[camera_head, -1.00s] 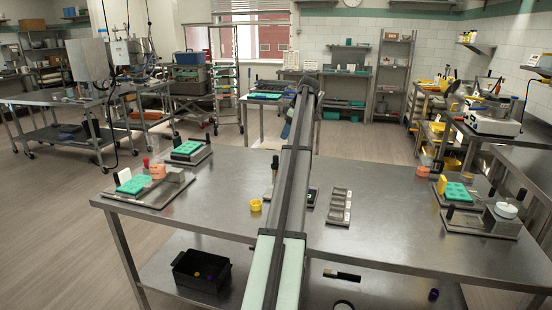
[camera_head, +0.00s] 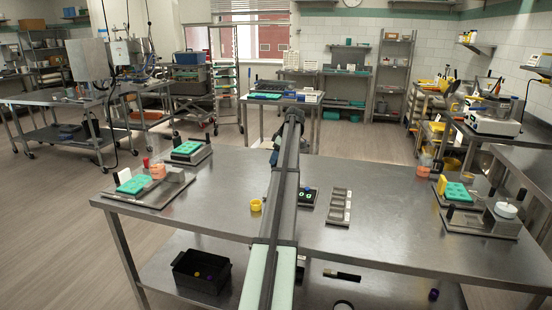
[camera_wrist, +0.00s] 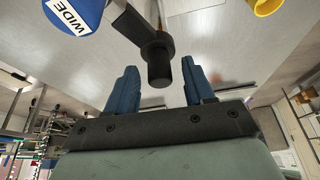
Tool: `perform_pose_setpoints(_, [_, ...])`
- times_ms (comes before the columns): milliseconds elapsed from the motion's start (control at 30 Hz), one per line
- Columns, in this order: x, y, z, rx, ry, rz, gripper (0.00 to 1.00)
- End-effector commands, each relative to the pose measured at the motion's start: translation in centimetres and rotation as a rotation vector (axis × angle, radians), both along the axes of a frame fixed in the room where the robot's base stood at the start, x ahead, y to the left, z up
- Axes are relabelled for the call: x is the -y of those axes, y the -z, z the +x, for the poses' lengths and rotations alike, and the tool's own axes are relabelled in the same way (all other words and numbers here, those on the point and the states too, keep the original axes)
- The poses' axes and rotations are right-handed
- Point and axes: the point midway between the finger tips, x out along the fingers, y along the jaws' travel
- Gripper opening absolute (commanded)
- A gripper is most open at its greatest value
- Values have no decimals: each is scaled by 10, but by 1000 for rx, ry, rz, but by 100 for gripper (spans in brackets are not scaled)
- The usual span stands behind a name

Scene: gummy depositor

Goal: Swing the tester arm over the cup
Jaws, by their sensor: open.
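My gripper (camera_wrist: 159,72) is open in the wrist view, its two blue fingers apart. A dark upright knob (camera_wrist: 158,68), which looks like the tester arm's handle, stands between the fingers with gaps on both sides. A dark bar and a thin rod run from it to the top edge. A yellow cup (camera_wrist: 267,6) is cut off at the upper right. In the head view the yellow cup (camera_head: 255,205) stands on the table, left of my arm. My arm hides most of the tester there. A blue bit of my gripper (camera_head: 274,157) shows beside it.
A black pad with green marks (camera_head: 307,197) and a metal mould strip (camera_head: 339,207) lie right of my arm. Fixtures with green moulds stand at both table ends. Steel tabletop (camera_head: 390,210) is bare towards the right.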

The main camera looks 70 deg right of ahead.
Motion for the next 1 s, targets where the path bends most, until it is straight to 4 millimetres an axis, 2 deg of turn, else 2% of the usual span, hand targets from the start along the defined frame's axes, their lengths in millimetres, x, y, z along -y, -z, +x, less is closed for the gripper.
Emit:
perform_pose_setpoints(367, [0,5,2,0,0,0,53])
perform_pose_setpoints(933, [0,4,2,0,0,0,0])
perform_pose_setpoints(1000, [0,4,2,0,0,0,0])
